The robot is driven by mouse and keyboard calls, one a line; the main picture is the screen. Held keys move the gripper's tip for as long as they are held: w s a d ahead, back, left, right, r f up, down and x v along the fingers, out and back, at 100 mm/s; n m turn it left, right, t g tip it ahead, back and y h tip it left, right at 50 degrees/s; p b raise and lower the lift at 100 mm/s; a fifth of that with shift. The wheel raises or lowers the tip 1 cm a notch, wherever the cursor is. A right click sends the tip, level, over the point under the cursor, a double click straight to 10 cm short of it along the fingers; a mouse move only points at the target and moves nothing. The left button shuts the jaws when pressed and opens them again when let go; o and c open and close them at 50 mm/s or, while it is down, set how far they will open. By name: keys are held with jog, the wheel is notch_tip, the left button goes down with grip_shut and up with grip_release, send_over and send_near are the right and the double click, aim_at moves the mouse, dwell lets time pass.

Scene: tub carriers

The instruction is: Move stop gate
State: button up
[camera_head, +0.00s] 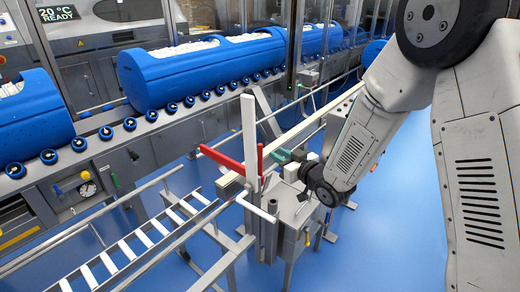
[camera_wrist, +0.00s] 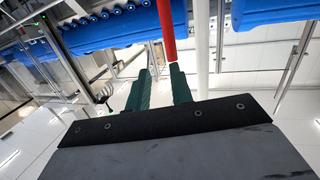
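The stop gate stands at the centre of the head view, beside the end of the ladder-like track. It has a pale upright post (camera_head: 249,140), a slanting red bar (camera_head: 222,160) and a short upright red piece (camera_head: 260,163). My gripper (camera_head: 277,155), with dark green fingers, is just right of the red piece. In the wrist view my gripper (camera_wrist: 160,68) has its two fingers apart with nothing between them. A red bar (camera_wrist: 168,32) is ahead of the fingertips, its end close to the right one; contact cannot be told. A pale post (camera_wrist: 202,55) is right of it.
The ladder-like track (camera_head: 135,245) runs to the lower left. A grey box stand (camera_head: 292,222) is under my gripper. Blue floor (camera_head: 390,240) is clear at the right.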

jog(key=w+a+f+y, duration=0.1)
jog(key=w+a, duration=0.4)
jog(key=a, duration=0.1)
jog(key=shift+w+a, duration=0.15)
jog(key=shift+a, duration=0.15)
grip_shut()
